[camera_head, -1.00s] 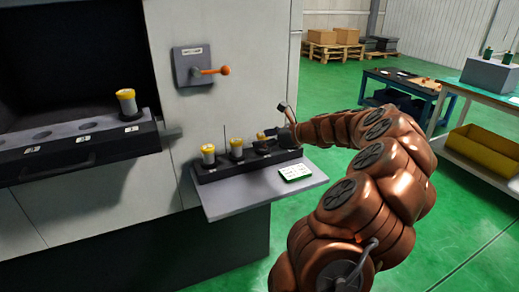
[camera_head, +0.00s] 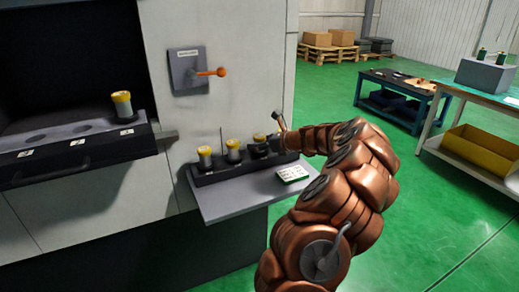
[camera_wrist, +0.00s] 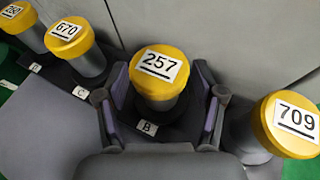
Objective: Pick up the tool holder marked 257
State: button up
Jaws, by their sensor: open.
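The tool holder marked 257 (camera_wrist: 158,66) has a yellow cap and a grey body, and stands upright in the slot labelled B. In the wrist view, my gripper (camera_wrist: 161,100) is open, with one finger on each side of this holder. Gaps seem to show beside the body; contact is hard to tell. In the head view, my gripper (camera_head: 260,147) is at the right part of the rack and largely hides the holder there.
Holder 709 (camera_wrist: 290,124) stands close on the right. Holders 670 (camera_wrist: 70,38) and 260 (camera_wrist: 14,17) stand on the left. The rack (camera_head: 205,179) sits on a grey shelf (camera_head: 232,203) against the machine wall. A white labelled card (camera_head: 292,174) lies on the shelf.

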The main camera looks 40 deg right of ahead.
grip_shut()
dwell(0.6)
